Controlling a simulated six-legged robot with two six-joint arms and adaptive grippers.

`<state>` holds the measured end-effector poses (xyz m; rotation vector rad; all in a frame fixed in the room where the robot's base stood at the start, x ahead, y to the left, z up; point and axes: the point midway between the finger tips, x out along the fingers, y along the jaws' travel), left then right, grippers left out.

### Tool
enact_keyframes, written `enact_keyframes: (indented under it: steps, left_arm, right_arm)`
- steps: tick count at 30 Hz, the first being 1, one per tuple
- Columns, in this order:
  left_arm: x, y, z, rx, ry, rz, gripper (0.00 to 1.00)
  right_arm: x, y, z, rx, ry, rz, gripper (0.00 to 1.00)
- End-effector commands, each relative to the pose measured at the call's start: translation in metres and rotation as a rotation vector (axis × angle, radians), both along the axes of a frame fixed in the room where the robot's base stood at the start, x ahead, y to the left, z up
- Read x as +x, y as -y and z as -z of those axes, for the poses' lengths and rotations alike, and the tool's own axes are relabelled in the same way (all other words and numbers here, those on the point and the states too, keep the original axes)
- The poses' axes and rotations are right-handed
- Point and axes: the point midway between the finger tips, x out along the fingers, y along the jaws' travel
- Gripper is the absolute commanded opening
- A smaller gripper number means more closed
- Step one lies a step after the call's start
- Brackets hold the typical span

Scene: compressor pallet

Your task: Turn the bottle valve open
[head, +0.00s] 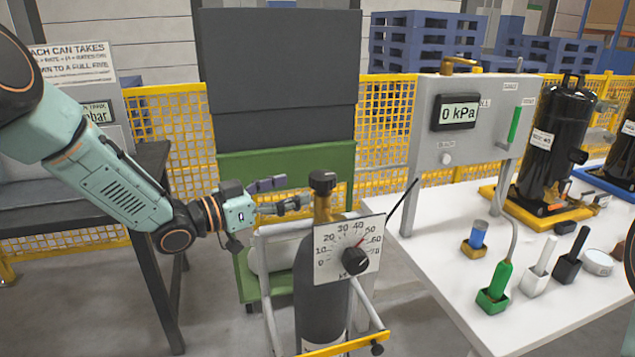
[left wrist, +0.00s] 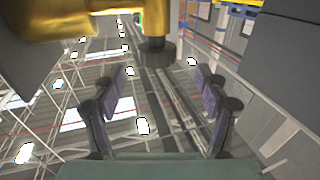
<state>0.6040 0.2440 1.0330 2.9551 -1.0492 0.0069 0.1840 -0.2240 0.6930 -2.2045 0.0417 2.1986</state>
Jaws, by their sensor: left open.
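The gas bottle (head: 321,290) is a dark grey cylinder standing upright in a trolley. Its brass neck (head: 322,207) carries the bottle valve, a black knob (head: 322,181), on top. My left gripper (head: 293,193) is open and empty, just left of the valve, fingers pointing toward it; a small gap seems to remain. In the left wrist view the black valve knob (left wrist: 154,52) and brass body (left wrist: 155,18) show beyond the open fingers (left wrist: 162,88), not between the pads. A white dial plate (head: 347,247) with a black knob hangs at the bottle's front. My right gripper is not in view.
A white table (head: 430,270) at right holds a green-handled tool (head: 500,278), small holders and a black compressor (head: 557,140). A grey panel (head: 468,120) reads 0 kPa. The trolley's bars (head: 268,300) flank the bottle. Yellow mesh fencing (head: 170,125) stands behind.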

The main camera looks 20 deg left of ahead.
Motion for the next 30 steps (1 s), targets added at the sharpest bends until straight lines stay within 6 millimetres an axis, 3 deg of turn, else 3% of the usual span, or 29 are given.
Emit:
enact_keyframes:
  steps: [15, 27, 30]
  left_arm:
    - [0.050, 0.043, 0.001, 0.003, 0.000, 0.005, 0.74]
    - [0.054, 0.046, 0.000, 0.000, 0.000, 0.004, 0.74]
    - [0.054, 0.046, 0.000, 0.001, 0.001, 0.004, 0.66]
  right_arm:
    - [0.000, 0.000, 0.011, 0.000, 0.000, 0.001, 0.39]
    - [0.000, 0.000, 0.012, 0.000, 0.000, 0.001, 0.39]
    - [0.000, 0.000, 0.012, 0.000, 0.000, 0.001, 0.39]
